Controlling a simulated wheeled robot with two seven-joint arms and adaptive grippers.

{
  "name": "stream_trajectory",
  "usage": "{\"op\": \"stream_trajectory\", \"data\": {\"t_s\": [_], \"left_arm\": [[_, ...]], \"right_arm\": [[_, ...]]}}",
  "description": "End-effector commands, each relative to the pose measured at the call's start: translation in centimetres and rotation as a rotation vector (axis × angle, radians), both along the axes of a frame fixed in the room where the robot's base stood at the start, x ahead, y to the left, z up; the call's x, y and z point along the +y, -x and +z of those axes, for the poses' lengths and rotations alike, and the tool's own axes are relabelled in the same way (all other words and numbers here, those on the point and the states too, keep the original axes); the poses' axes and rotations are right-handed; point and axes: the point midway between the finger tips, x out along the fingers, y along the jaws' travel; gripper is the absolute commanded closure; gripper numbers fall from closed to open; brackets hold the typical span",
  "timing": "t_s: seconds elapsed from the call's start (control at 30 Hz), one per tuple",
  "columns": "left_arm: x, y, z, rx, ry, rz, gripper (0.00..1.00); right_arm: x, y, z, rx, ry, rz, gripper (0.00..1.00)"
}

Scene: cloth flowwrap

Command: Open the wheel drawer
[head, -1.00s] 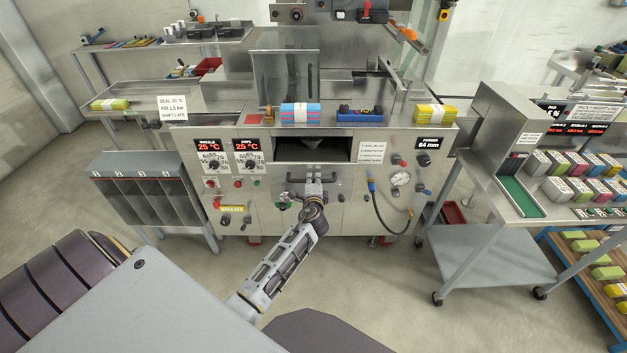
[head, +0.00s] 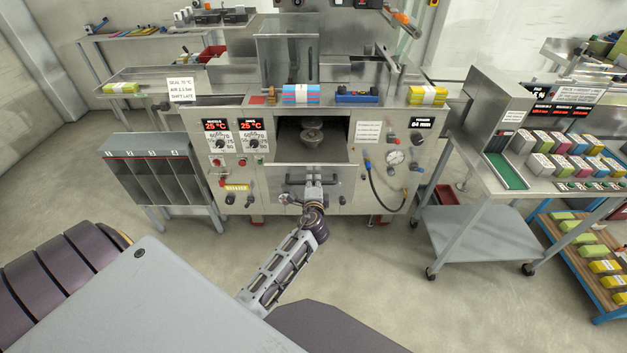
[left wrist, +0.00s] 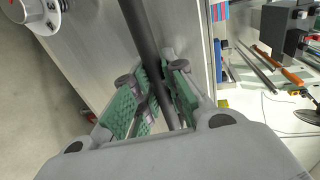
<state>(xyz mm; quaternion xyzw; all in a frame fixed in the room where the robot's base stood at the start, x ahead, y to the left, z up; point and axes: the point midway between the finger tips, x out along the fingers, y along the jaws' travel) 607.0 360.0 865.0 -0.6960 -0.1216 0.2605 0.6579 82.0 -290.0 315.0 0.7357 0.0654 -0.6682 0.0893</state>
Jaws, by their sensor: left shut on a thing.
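The wheel drawer (head: 340,186) is a steel drawer low in the middle of the machine front. It stands partly out, and a round metal wheel part (head: 312,135) shows in the opening behind its front. Its dark bar handle (head: 296,180) runs across the drawer front. My left gripper (head: 314,180) is at the handle's middle. In the left wrist view the green-padded fingers (left wrist: 166,92) are shut around the dark handle bar (left wrist: 145,40). My right gripper is not in view.
A rack with several slots (head: 150,170) stands left of the machine. A steel trolley (head: 475,240) stands to the right. A dark hose (head: 375,190) hangs on the machine front, right of the drawer. The floor in front is clear.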

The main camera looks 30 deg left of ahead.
Motion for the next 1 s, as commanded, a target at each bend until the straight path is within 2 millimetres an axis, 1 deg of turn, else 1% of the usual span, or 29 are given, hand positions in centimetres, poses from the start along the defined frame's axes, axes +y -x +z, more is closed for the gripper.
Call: {"op": "stream_trajectory", "data": {"t_s": [0.4, 0.43, 0.5, 0.6, 0.8, 0.9, 1.0], "left_arm": [[-0.2, 0.2, 0.0, -0.001, 0.001, -0.001, 1.0], [-0.2, 0.2, 0.0, -0.001, 0.001, -0.001, 0.84], [-0.2, 0.2, 0.0, -0.001, 0.001, -0.001, 0.76], [-0.2, 0.2, 0.0, -0.001, 0.001, -0.001, 0.65], [-0.1, 0.2, 0.0, -0.001, -0.001, 0.0, 0.65], [-0.1, 0.2, 0.0, -0.001, -0.001, 0.0, 0.65], [-0.2, 0.3, 0.1, -0.001, -0.001, 0.0, 0.65]], "right_arm": [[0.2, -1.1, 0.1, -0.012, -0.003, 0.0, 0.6], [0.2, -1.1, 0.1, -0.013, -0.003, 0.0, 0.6], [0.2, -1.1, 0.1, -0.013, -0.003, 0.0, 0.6], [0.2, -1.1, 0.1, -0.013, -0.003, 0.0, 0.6], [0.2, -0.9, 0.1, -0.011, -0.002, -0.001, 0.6], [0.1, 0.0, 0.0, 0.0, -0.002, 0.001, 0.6], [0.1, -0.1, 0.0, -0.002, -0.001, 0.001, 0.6]]}}
